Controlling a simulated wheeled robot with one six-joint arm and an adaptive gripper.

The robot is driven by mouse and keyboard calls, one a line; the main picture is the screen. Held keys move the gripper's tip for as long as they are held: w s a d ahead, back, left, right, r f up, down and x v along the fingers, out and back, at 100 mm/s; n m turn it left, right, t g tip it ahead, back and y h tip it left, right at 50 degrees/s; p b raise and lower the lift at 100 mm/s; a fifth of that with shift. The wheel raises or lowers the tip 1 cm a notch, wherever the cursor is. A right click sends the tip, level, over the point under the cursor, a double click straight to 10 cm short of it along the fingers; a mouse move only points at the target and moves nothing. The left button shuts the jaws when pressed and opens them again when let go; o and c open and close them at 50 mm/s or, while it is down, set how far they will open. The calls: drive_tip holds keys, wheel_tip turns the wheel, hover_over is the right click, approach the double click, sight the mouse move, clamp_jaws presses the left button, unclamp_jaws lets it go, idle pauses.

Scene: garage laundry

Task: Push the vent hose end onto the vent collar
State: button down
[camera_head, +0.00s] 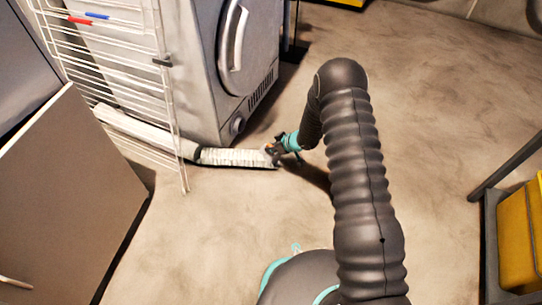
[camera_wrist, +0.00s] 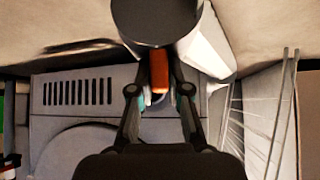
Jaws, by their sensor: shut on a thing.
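The vent hose (camera_head: 235,157) is pale and ribbed and lies along the floor in front of the grey machine. My gripper (camera_head: 283,147) is at its right end, low over the floor. In the wrist view my gripper (camera_wrist: 159,88) is shut on an orange tab (camera_wrist: 159,70) at the vent hose end. A dark round part (camera_wrist: 155,20) is above the tab, with a pale length (camera_wrist: 205,48) behind it. A round dark fitting (camera_head: 237,125) sits low on the machine's corner; I cannot tell whether it is the vent collar.
The grey front-loading machine (camera_head: 205,70) stands behind the hose. A white wire drying rack (camera_head: 120,85) stands at left, near the hose's left part. A cabinet (camera_head: 60,200) is at lower left. A yellow bin (camera_head: 520,235) is at right. The floor right of my arm is clear.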

drive_tip(key=shift+r+p, duration=2.4)
drive_tip(key=shift+r, duration=0.4)
